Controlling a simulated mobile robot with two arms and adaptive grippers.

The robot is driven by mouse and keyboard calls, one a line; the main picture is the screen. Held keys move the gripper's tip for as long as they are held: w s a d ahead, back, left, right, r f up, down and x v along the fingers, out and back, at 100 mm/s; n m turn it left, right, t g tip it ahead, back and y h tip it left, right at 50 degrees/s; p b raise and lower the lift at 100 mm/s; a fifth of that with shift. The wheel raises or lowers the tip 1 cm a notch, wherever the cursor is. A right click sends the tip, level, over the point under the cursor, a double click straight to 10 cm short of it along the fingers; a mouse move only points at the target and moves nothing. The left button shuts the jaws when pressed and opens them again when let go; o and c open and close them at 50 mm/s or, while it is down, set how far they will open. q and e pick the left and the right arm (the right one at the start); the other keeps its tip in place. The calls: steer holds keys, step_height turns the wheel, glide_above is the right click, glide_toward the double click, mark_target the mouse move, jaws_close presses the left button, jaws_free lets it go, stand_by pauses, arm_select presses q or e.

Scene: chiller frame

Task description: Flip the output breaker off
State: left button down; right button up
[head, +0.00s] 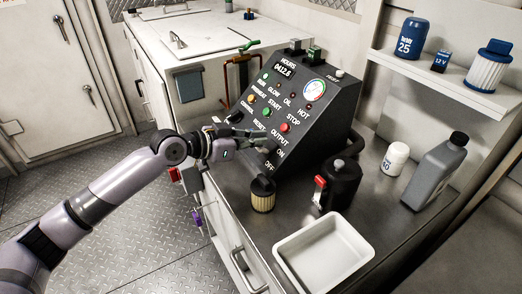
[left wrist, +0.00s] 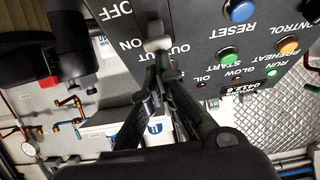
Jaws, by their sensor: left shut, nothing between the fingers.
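The output breaker's pale grey handle (left wrist: 157,38) shows in the left wrist view, where the panel appears upside down. The handle is beside the ON label, with the OFF label farther up that picture. My left gripper (left wrist: 159,66) is shut and empty, its fingertips close to the handle; I cannot tell if they touch. In the head view my left gripper (head: 262,139) is at the lower left of the black sloped control panel (head: 325,122), by the OUTPUT, ON and OFF labels. There the gripper mostly hides the breaker. My right gripper is out of view.
A small filter (head: 262,196), a black canister with a red handle (head: 341,184) and a white tray (head: 323,254) stand on the counter near the panel. A grey bottle (head: 435,172) and white can (head: 395,158) are farther right. Buttons sit above the breaker.

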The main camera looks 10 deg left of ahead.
arm_select(q)
steer(key=shift+p, duration=0.55)
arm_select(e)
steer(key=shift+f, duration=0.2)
arm_select(q)
steer(key=shift+v, duration=0.75)
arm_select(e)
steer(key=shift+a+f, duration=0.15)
arm_select(q)
steer(key=shift+f, duration=0.15)
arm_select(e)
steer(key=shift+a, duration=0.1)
